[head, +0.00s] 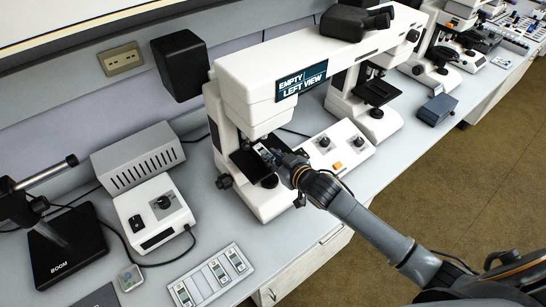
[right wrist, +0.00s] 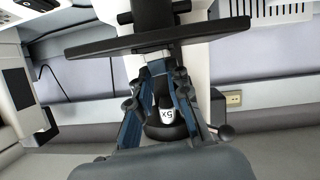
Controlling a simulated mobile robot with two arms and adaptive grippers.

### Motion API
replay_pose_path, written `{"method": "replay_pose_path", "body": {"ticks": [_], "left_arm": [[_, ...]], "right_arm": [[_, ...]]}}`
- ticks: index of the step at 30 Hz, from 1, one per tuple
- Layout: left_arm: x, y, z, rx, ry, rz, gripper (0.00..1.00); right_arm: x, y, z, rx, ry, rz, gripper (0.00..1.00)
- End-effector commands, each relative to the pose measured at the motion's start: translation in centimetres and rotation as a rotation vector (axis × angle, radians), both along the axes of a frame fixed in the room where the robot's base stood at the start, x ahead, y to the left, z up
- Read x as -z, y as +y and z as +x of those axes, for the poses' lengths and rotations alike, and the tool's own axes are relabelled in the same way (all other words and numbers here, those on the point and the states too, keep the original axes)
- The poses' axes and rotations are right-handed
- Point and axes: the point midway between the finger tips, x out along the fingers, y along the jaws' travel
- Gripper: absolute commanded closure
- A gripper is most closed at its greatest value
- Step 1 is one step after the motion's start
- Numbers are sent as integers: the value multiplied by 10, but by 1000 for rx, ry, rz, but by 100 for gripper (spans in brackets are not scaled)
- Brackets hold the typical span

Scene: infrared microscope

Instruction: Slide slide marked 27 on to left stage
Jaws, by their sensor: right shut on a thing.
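The left stage (head: 243,164) is a dark plate under the head of the white microscope (head: 240,95), whose sign reads "EMPTY LEFT VIEW". My right gripper (head: 272,160) is at the stage's right side, shut on a small pale slide (head: 262,151). The slide's far end reaches over the stage; I cannot tell if it touches. Its number is not legible. In the right wrist view the blue fingers (right wrist: 165,72) converge just below a dark stage plate (right wrist: 160,37), with an objective marked 5x beyond them. My left gripper is not in view.
A slide tray (head: 232,247) with several slides lies at the front of the bench. A control box (head: 325,138) stands right of the stage. A second stage (head: 378,92) is farther right. A white box with a knob (head: 153,212) stands at left.

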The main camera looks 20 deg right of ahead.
Motion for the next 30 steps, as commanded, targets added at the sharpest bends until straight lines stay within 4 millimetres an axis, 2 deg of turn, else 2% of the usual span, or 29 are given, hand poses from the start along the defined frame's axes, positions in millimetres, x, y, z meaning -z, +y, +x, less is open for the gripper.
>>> {"method": "replay_pose_path", "body": {"ticks": [3,30], "left_arm": [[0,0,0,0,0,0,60],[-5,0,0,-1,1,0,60]], "right_arm": [[4,0,-2,2,10,-2,100],[4,1,-3,1,6,-1,100]]}}
